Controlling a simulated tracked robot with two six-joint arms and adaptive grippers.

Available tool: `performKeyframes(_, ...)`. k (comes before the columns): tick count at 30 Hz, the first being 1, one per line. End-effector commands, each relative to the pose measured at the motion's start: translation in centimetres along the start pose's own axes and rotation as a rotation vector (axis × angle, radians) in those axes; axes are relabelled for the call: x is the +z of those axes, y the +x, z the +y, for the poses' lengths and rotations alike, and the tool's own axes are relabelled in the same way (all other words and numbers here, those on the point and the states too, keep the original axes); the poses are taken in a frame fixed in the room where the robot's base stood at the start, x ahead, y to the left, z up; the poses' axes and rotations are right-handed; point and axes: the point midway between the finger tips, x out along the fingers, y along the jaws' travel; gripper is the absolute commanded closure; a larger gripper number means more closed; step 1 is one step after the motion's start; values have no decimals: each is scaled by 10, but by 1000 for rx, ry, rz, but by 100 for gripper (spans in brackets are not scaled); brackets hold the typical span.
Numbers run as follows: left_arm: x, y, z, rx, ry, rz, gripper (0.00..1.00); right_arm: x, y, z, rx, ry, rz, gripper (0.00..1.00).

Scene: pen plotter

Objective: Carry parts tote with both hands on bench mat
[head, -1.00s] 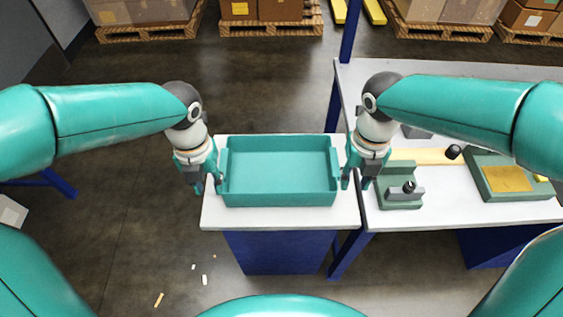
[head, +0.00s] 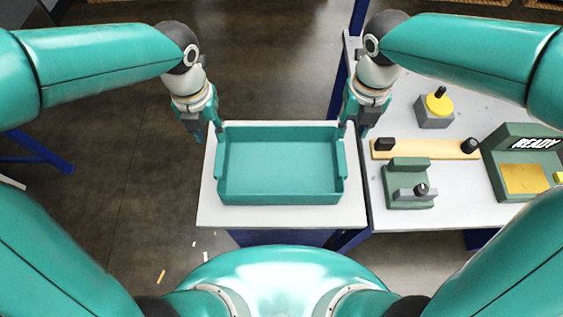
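The parts tote (head: 281,190), a teal open box with a handle on each short side, stands level and looks empty. It rests on a small white-topped table (head: 285,218). My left gripper (head: 209,134) is by the tote's far left corner, with its fingers apart and nothing between them. My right gripper (head: 352,131) is by the far right corner, also with fingers apart and empty. Both seem clear of the handles; exact height above the rim is hard to tell. I cannot make out a bench mat.
A larger white bench (head: 453,218) adjoins on the right. It holds a green fixture (head: 408,172), a wooden strip with black knobs (head: 425,149), a grey block with a yellow disc (head: 435,112) and a green station reading READY (head: 515,160). Floor on the left is mostly open.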

Motion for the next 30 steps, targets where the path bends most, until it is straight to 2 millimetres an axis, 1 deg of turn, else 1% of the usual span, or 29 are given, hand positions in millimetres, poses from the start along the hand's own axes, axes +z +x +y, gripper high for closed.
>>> performKeyframes(5, 0, 4, -1, 1, 2, 2, 67, 0, 4, -1, -1, 3, 1, 67)
performKeyframes(8, 0, 12, -1, 1, 3, 4, 67, -1, 12, -2, -1, 3, 3, 67)
performKeyframes(11, 0, 24, -1, 1, 3, 5, 67, -1, 24, -2, -2, 4, 4, 67)
performKeyframes(14, 0, 42, -1, 2, 4, 7, 67, -1, 41, -2, -2, 5, 5, 67)
performKeyframes(24, 0, 110, -2, 2, 5, 7, 67, -2, 110, -2, -2, 5, 7, 67)
performKeyframes(30, -1, 144, -2, 0, 6, 6, 67, -2, 144, -2, -1, 4, 6, 67)
